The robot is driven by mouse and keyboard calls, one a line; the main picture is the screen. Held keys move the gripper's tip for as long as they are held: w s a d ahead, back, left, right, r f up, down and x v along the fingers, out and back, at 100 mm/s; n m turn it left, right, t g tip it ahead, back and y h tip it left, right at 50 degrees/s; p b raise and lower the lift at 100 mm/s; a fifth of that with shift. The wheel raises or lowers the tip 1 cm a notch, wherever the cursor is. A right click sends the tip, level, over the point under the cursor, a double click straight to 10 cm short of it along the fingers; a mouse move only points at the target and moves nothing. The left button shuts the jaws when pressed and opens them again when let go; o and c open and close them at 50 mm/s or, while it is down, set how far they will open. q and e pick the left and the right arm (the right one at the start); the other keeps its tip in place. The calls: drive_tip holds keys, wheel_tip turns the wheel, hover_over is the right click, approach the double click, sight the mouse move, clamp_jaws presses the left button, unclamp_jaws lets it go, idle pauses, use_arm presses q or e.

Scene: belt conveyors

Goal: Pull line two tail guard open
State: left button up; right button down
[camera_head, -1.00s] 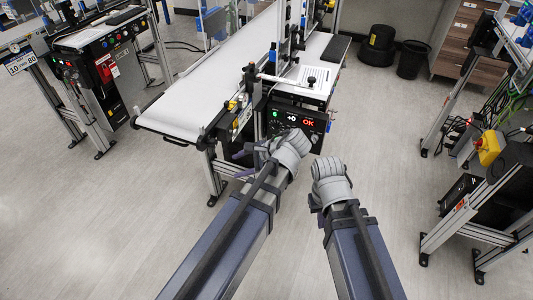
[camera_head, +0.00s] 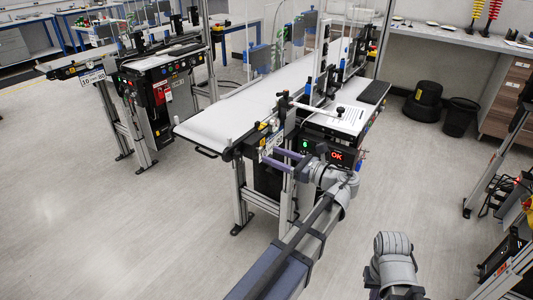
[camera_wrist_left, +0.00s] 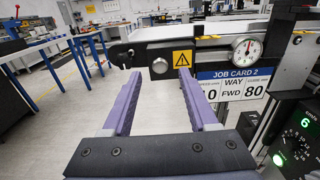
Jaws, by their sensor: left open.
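The line two conveyor (camera_head: 225,120) has a white belt, with its tail end at the left. A black loop handle (camera_head: 207,152) sticks out below that end. In the wrist view, a card reading JOB CARD 2 (camera_wrist_left: 232,76) hangs under the side rail. A dark end bracket with a round knob (camera_wrist_left: 158,66) and a yellow warning label (camera_wrist_left: 182,58) shows left of it. I cannot tell which part is the guard. My left gripper (camera_head: 270,158) is open and empty at the conveyor's near side; its purple fingers (camera_wrist_left: 157,78) point towards the bracket. My right wrist is low at right, its fingertips unclear.
A control box with a red OK display (camera_head: 336,155) stands right of my left gripper. A second conveyor unit (camera_head: 160,80) is at left, with clear floor (camera_head: 100,205) in front. A black bin (camera_head: 459,117) and another equipment frame (camera_head: 510,250) are at right.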

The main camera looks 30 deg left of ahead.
sight(262, 151)
use_arm(q)
drive_tip(key=shift+w+a, duration=0.2)
drive_tip(key=shift+a, duration=1.85)
clamp_jaws()
